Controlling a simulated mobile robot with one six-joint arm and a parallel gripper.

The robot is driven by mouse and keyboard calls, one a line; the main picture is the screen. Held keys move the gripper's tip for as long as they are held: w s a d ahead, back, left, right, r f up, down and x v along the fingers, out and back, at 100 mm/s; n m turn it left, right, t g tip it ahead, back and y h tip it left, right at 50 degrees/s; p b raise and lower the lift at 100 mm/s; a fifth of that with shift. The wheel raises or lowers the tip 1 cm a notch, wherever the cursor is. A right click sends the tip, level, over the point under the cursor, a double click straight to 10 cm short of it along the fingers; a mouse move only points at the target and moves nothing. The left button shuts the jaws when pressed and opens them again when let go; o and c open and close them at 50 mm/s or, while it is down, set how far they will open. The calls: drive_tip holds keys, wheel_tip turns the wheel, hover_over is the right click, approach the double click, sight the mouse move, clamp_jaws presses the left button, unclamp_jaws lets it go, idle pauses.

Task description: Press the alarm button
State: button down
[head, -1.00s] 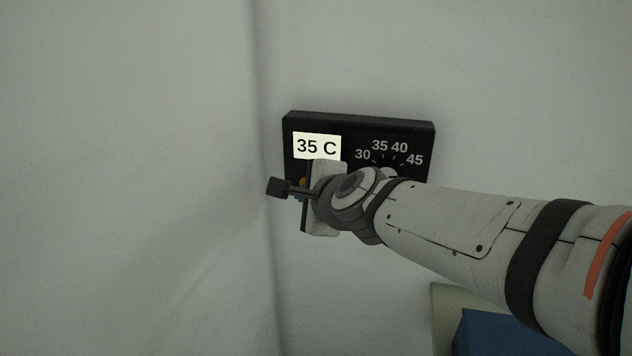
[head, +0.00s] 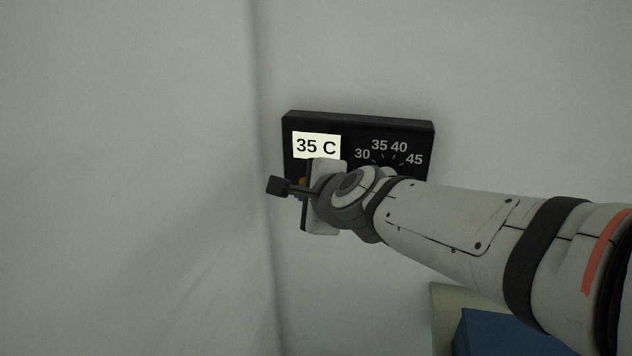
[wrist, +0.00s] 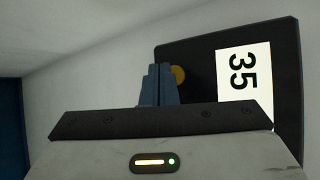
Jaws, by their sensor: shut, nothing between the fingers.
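A black control panel (head: 360,124) is mounted on the wall near a corner. It has a lit "35 C" display (head: 317,146) and a dial scale marked 30 to 45. A round amber button (wrist: 179,75) sits on the panel beside the display in the wrist view; a sliver of it (head: 302,182) shows in the head view. No alarm label is visible. My gripper (wrist: 158,70) is shut and empty, its blue fingertips right beside the button in the wrist view. I cannot tell whether they touch it. My arm hides the panel's lower part in the head view.
A plain wall (head: 130,180) meets the panel's wall at a corner just left of the panel. A blue object (head: 500,335) with a pale edge behind it stands below at the right. The wall above the panel is clear.

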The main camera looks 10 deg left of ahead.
drive_tip(key=shift+w, duration=0.35)
drive_tip(key=shift+w, duration=0.35)
idle(0.6)
drive_tip(key=shift+s, duration=0.8)
drive_tip(key=s+p, duration=0.3)
drive_tip(key=s, duration=0.2)
drive_tip(key=shift+a, duration=0.2)
idle(0.5)
